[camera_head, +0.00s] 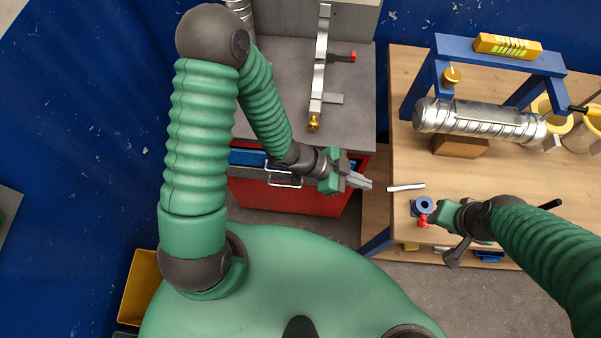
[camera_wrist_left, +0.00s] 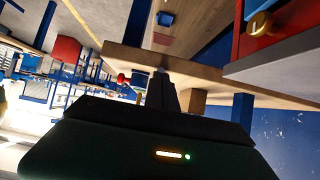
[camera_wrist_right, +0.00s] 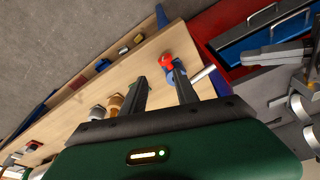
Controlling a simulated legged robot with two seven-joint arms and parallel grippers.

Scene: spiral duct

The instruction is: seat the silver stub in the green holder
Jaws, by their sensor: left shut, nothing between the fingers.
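A short pale silvery rod (camera_head: 405,187), possibly the stub, lies on the wooden bench near its left edge. It also shows in the right wrist view (camera_wrist_right: 203,74). A blue ring-shaped fitting (camera_head: 424,205) with a red knob (camera_head: 422,220) stands beside it. I cannot make out a green holder. My left gripper (camera_head: 366,184) is shut and empty, just left of the rod and apart from it. It shows in the left wrist view (camera_wrist_left: 161,90). My right gripper's fingers (camera_wrist_right: 161,88) are apart, with the blue fitting and red knob beyond them.
A grey-topped red cabinet (camera_head: 290,197) stands left, carrying a long metal bar (camera_head: 320,60). A floor gap separates cabinet and bench.

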